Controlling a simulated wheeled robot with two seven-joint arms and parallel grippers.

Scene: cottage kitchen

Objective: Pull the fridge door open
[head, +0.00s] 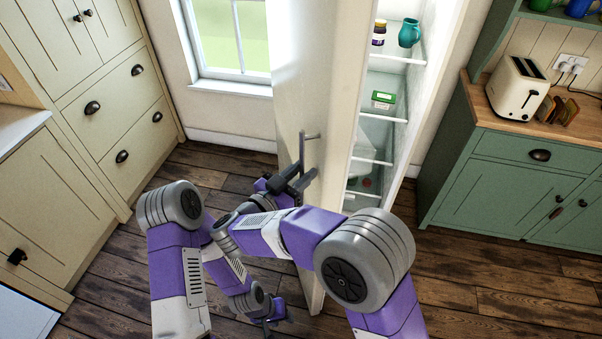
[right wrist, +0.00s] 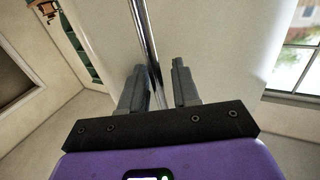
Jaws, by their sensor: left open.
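The white fridge door (head: 312,75) stands partly open, and the shelves inside the fridge show to its right. Its upright metal handle (head: 302,148) is on the door's face; it also shows as a bar in the right wrist view (right wrist: 146,40). My right gripper (head: 300,180) is at the handle. In the right wrist view my right gripper's fingers (right wrist: 160,88) stand on both sides of the bar, with a gap between the bar and the right finger. My left gripper (head: 272,322) is open and empty, low by the door's bottom edge, partly cut off by the picture's edge.
Inside the fridge are a dark jar (head: 379,33), a teal jug (head: 409,33) and a green box (head: 383,99). Cream cabinets (head: 112,105) stand at the left, a green cabinet (head: 500,195) with a toaster (head: 517,92) at the right. The wooden floor (head: 480,290) is clear.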

